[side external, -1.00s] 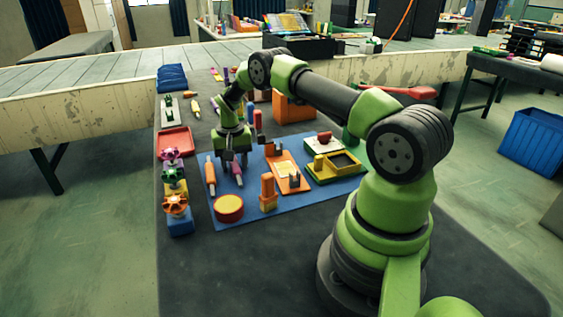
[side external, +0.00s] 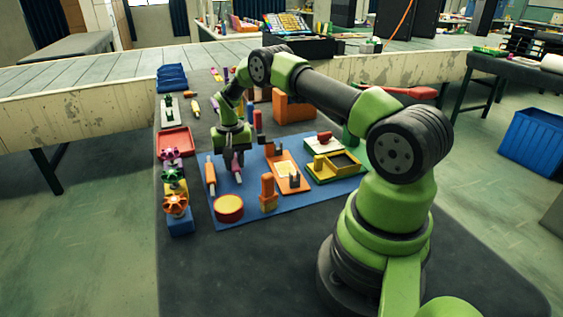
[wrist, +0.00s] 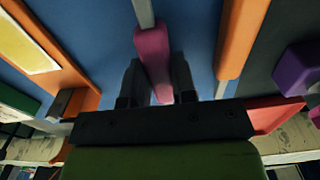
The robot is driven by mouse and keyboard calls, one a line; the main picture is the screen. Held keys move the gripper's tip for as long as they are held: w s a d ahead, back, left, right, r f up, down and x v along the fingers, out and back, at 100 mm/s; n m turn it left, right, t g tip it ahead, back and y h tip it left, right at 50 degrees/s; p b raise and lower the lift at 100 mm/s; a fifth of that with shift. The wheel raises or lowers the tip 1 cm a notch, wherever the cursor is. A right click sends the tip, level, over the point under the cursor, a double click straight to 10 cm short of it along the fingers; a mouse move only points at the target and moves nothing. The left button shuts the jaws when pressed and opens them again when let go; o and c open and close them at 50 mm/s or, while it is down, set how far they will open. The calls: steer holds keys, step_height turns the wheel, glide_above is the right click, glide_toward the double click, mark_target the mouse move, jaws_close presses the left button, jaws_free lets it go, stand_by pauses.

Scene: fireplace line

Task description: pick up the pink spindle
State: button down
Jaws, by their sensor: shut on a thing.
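The pink spindle (side external: 235,160) stands out below my gripper on the blue mat (side external: 230,194), its pale tip pointing toward the front. In the wrist view the pink spindle (wrist: 153,50) lies between the two dark fingers of my gripper (wrist: 156,82), with its grey shaft running up to the top edge. My gripper (side external: 234,158) is shut on the pink spindle, low over the mat. The finger contact is partly hidden by the spindle and the gripper body, and I cannot tell whether the spindle touches the mat.
An orange spindle (side external: 210,174) lies close by on the left. An orange plate (side external: 287,174) is on the right. Handwheels (side external: 175,204) line the left edge.

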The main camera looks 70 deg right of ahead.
steer(key=shift+r, duration=3.65)
steer(key=shift+r, duration=0.1)
